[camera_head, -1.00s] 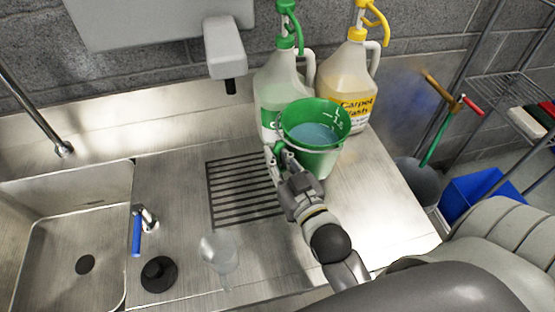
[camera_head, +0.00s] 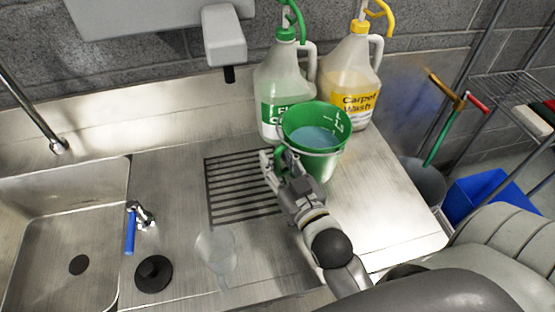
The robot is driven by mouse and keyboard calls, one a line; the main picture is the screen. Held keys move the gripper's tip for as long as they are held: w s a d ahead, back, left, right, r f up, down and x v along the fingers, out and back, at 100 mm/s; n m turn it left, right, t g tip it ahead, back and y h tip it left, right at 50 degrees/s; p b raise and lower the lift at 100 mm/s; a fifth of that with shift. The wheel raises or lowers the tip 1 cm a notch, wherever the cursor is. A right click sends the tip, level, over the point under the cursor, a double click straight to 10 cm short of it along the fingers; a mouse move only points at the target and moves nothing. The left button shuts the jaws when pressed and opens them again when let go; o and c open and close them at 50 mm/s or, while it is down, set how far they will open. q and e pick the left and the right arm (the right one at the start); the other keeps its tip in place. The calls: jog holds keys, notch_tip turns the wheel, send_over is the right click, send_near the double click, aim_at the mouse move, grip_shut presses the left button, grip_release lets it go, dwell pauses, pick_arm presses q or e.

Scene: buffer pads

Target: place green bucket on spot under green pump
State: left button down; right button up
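The green bucket (camera_head: 316,165) is upright, has a clear band on its front and holds bluish liquid. My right gripper (camera_head: 276,162) is at the bucket's left side and appears shut on its rim or handle; the fingertips are partly hidden. The green pump (camera_head: 289,18) tops a jug with a green label (camera_head: 272,112), just behind and left of the bucket. The bucket covers part of that jug's lower right. Whether the bucket touches the counter cannot be told. My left gripper is not in view.
A jug with a yellow pump (camera_head: 352,75) stands right of the green one. A drain grate (camera_head: 230,185) lies left of the bucket. A clear funnel-like cup (camera_head: 215,250), a black stopper (camera_head: 153,273) and a blue-handled tap (camera_head: 130,230) are nearer the sink. The counter's right side is clear.

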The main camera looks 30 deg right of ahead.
jog(key=s+b, duration=0.2)
jog(key=s, duration=1)
jog(key=shift+a, duration=0.2)
